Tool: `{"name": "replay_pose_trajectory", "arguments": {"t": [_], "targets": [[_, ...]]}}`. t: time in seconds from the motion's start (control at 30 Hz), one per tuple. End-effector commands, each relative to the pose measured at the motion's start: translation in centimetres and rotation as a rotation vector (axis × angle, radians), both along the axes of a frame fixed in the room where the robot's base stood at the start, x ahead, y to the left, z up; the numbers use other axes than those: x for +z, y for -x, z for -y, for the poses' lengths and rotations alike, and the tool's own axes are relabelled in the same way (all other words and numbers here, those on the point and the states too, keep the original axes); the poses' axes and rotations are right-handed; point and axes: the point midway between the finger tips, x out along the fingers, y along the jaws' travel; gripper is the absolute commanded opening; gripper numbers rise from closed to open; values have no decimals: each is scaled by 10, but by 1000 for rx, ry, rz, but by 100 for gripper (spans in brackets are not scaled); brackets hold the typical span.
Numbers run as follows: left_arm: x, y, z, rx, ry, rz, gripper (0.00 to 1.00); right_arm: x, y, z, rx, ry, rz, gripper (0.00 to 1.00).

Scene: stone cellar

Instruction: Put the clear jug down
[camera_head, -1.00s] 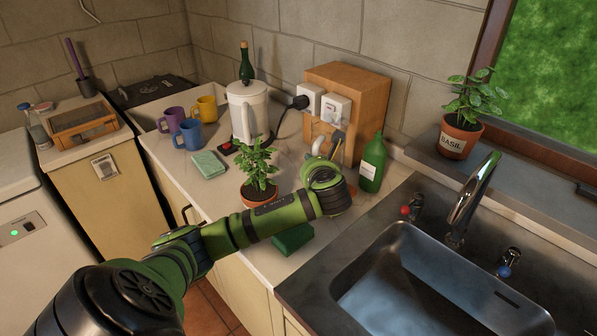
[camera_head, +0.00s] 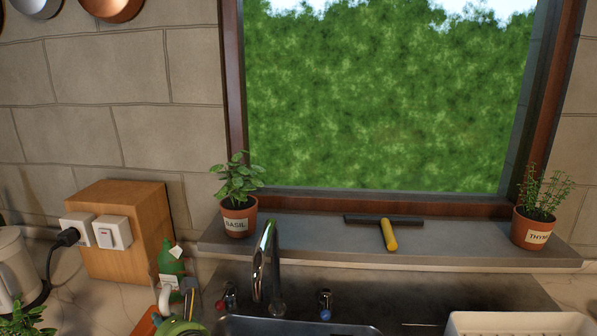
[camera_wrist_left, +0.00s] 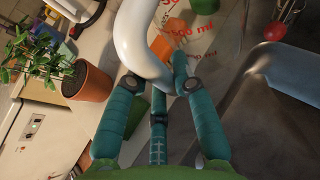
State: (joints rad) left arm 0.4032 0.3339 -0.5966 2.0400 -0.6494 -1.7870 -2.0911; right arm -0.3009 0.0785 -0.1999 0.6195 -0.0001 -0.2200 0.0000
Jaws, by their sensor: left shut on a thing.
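The clear jug (camera_wrist_left: 205,42) shows in the left wrist view as a see-through wall with red "500 ml" markings. Its thick white handle (camera_wrist_left: 140,35) runs between the teal fingers of my left gripper (camera_wrist_left: 160,86), which is shut on it. In the head view the white handle (camera_head: 165,299) shows at the bottom left, above the green end of my left arm (camera_head: 182,326). The jug's base is hidden, so I cannot tell whether it touches the counter. My right gripper is not in view.
A green bottle (camera_head: 168,258) stands close behind the jug. A wooden box with sockets (camera_head: 128,230) is to its left. The sink tap (camera_head: 262,265) is to its right. A potted plant (camera_wrist_left: 88,80) stands beside my gripper. Basil (camera_head: 238,215) and thyme (camera_head: 533,228) pots stand on the sill.

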Motion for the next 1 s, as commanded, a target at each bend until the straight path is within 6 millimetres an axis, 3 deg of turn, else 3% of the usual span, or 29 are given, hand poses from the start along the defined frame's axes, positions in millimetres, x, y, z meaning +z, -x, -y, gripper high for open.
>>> {"name": "replay_pose_trajectory", "arguments": {"t": [0.03, 0.2, 0.43, 0.63, 1.0], "targets": [[-4, 14, 21, -10, 15, -3, 0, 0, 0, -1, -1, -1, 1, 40], [-3, 63, 62, 16, 14, -6, 0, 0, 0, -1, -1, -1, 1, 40], [8, 113, 79, 100, 5, -3, 0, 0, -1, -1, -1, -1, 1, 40], [14, 129, 80, 137, -3, 2, 0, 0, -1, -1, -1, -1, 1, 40], [14, 129, 80, 139, -5, 3, 0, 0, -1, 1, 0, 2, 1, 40]]}}
